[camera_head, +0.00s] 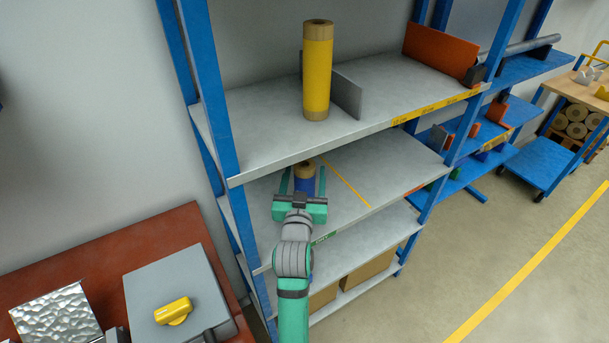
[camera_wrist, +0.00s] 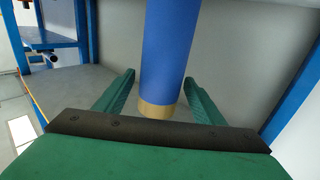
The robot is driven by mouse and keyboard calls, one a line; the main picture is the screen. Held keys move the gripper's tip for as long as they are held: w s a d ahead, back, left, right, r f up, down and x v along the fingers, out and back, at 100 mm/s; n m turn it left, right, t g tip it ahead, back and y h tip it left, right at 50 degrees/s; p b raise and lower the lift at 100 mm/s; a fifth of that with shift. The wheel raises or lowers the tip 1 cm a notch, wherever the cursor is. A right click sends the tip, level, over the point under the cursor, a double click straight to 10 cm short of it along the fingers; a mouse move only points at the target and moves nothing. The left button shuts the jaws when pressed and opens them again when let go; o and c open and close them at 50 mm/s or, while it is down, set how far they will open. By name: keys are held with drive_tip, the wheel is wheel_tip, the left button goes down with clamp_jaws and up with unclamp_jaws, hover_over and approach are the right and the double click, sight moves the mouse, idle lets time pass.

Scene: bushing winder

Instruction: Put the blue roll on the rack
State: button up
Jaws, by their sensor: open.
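The blue roll (camera_head: 305,181) stands upright on the middle shelf of the rack, with a tan core end showing at its top. In the wrist view the blue roll (camera_wrist: 167,55) sits between the two green fingers, with its tan end toward the gripper body. My gripper (camera_head: 305,185) reaches in over the middle shelf (camera_head: 345,195). It is open, with one finger on each side of the roll. In the wrist view my gripper (camera_wrist: 160,90) shows a gap at each finger. The roll's lower part is hidden by the gripper in the head view.
A yellow roll (camera_head: 317,75) stands on the upper shelf (camera_head: 375,95) beside a grey plate (camera_head: 346,94). Blue rack posts (camera_head: 212,95) flank the shelf. Boxes (camera_head: 368,268) lie on the lowest shelf. A red table (camera_head: 170,235) is at the left.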

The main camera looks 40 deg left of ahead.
drive_tip(key=v, duration=1.2)
drive_tip(key=shift+d, duration=0.1)
drive_tip(key=s+d+f+m+h, duration=0.2)
drive_tip(key=s+d+f, duration=0.2)
drive_tip(key=d+f, duration=0.4)
drive_tip(key=s+d+f+m+h, duration=0.1)
drive_tip(key=s+d+f+h, duration=0.1)
drive_tip(key=s+d+f, duration=0.5)
drive_tip(key=s+d+f+m+h, duration=0.2)
drive_tip(key=s+d+h, duration=0.3)
drive_tip(key=s+d, duration=1.1)
drive_tip(key=shift+f+m, duration=0.2)
drive_tip(key=shift+m, duration=0.5)
drive_tip(key=shift+s, duration=0.1)
